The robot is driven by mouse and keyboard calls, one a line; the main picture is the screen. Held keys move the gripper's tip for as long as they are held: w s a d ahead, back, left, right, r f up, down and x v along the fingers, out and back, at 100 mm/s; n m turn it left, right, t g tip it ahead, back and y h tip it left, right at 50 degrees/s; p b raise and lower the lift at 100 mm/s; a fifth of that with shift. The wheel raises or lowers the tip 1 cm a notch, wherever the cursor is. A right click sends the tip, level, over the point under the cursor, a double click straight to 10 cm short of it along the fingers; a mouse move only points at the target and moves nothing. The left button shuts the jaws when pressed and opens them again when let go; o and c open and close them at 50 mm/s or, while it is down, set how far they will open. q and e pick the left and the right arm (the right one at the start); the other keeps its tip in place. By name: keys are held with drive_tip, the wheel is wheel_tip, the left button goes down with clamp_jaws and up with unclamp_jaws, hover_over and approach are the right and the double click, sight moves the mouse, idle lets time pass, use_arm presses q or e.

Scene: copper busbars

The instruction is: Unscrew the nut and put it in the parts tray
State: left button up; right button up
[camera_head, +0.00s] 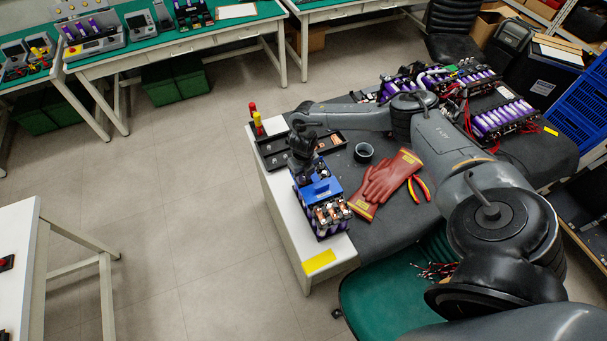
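My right arm reaches in from the right across the bench, and its dark gripper (303,172) points down over the back end of a blue battery module (323,188). Copper busbars (331,213) show on the module's front end, with purple cells below. I cannot make out the nut at this size. A black tray (268,151) with compartments, which looks like the parts tray, lies just behind the gripper and is partly covered by my wrist. The gripper's fingers are too dark and small to tell whether they hold anything. My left gripper is not in view.
Red gloves (388,182), red-and-yellow pliers (419,188) and a dark cup (363,152) lie right of the module. Purple cell packs (503,117) fill the bench's right. A yellow label (318,262) marks the front corner.

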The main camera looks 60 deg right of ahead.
drive_tip(key=shift+m, duration=0.9)
